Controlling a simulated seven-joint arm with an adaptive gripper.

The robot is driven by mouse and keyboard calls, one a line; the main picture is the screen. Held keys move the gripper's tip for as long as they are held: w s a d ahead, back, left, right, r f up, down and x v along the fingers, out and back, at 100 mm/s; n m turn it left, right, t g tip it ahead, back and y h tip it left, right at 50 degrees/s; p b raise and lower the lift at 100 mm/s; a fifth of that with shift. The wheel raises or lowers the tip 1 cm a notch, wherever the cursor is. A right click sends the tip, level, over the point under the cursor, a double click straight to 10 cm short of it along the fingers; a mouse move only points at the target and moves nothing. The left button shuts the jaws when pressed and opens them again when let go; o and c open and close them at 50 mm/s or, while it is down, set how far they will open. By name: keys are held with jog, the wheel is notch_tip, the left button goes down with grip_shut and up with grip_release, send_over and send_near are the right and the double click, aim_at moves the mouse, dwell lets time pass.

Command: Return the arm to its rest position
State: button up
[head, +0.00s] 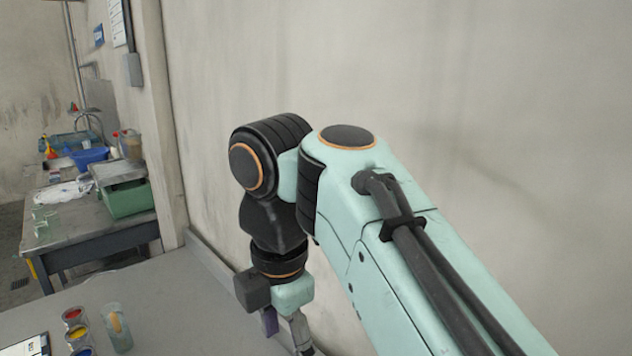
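My arm reaches in from the lower right of the head view and bends down at its dark elbow. My gripper (286,332) hangs below the wrist, over the grey worktop (180,300) near the wall. A grey finger shows on its right and a purple piece on its left. I cannot tell whether the purple piece is part of the gripper or something else. The arm and the bottom edge of the picture hide part of the gripper, so its opening is unclear.
Paint tins (76,330) and a glass jar with orange contents (117,327) stand left of my gripper. A white card (25,347) lies in the corner. A pale wall (420,60) runs behind my arm.

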jog(key=s+d+f+m, duration=0.5)
jog(key=s+d+m, duration=0.1)
jog(key=d+m, duration=0.2)
jog(key=s+d+f+m, duration=0.2)
jog(key=s+f+m, duration=0.2)
jog(key=f+m, duration=0.3)
jog(key=s+d+f+m+g, duration=0.1)
jog(key=s+d+f+m, duration=0.1)
jog(key=s+f+m, duration=0.2)
notch_tip(320, 180, down, 3)
jog(key=m, duration=0.6)
jog(key=shift+s+d+g+y, duration=0.3)
jog(key=shift+s+d, duration=0.05)
dwell(0.6)
